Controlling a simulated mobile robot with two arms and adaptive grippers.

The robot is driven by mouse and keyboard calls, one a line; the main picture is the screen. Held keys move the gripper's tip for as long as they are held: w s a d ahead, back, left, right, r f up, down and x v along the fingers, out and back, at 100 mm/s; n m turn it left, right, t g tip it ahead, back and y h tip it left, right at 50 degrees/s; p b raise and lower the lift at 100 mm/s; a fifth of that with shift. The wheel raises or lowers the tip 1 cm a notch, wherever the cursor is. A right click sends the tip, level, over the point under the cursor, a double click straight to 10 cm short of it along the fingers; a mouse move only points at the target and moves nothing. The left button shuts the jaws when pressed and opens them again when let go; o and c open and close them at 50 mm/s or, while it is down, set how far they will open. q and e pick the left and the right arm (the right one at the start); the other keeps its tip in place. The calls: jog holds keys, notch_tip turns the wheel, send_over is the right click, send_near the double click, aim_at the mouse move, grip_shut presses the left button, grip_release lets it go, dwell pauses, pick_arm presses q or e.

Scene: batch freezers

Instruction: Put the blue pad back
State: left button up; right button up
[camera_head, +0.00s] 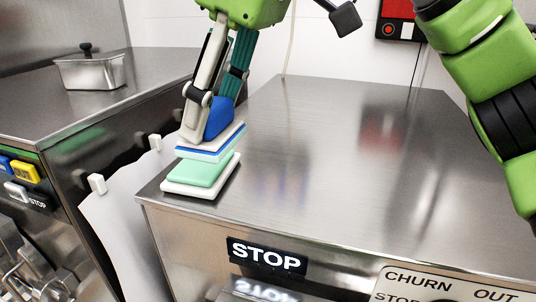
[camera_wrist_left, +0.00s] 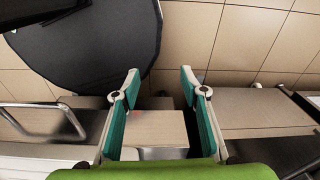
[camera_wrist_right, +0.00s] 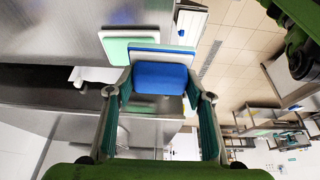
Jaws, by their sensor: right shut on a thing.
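The blue pad (camera_head: 219,119) is a blue block on a white plate with a blue edge. My right gripper (camera_head: 205,125) is shut on it, pointing down, near the front left corner of the steel freezer top. A pale green pad (camera_head: 204,169) on a white base lies on that corner, below the blue pad in the head view; whether they touch is hard to tell. In the right wrist view the blue pad (camera_wrist_right: 160,78) is between the fingers, with the green pad (camera_wrist_right: 117,50) beside it. My left gripper (camera_wrist_left: 160,75) is open and empty, outside the head view.
The freezer top (camera_head: 320,150) is clear to the right of the pads. A second machine stands left across a gap, with a lidded steel container (camera_head: 90,72) on it. White clips (camera_head: 97,184) stick out in the gap. A STOP label (camera_head: 267,256) is on the front face.

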aim_at(246, 126)
jog(key=w+d+f, duration=0.1)
jog(key=d, duration=0.1)
jog(key=w+d+f+p, duration=0.1)
jog(key=d, duration=0.1)
jog(key=shift+w+f, duration=0.3)
jog(key=shift+w, duration=0.05)
jog(key=f, duration=0.1)
jog(key=w+d+f, duration=0.1)
jog(key=d+f+p, duration=0.1)
jog(key=f, duration=0.1)
jog(key=shift+w+d, duration=0.1)
jog(key=shift+w, duration=0.3)
jog(key=shift+w+d+f+p, duration=0.1)
jog(key=shift+d+f+p, duration=0.1)
jog(key=shift+p, duration=0.1)
notch_tip(246, 126, down, 3)
jog(key=shift+d+r, duration=0.1)
jog(key=shift+r, duration=0.1)
jog(key=shift+w+d+f, duration=0.1)
jog(key=shift+f, duration=0.35)
pick_arm(q)
jog(key=r, duration=0.1)
jog(key=w+r, duration=0.1)
jog(key=r, duration=0.1)
jog(key=shift+w+d+r, duration=0.2)
jog(key=shift+w+r, duration=0.05)
jog(key=shift+r, duration=0.15)
pick_arm(e)
jog(key=o, duration=1)
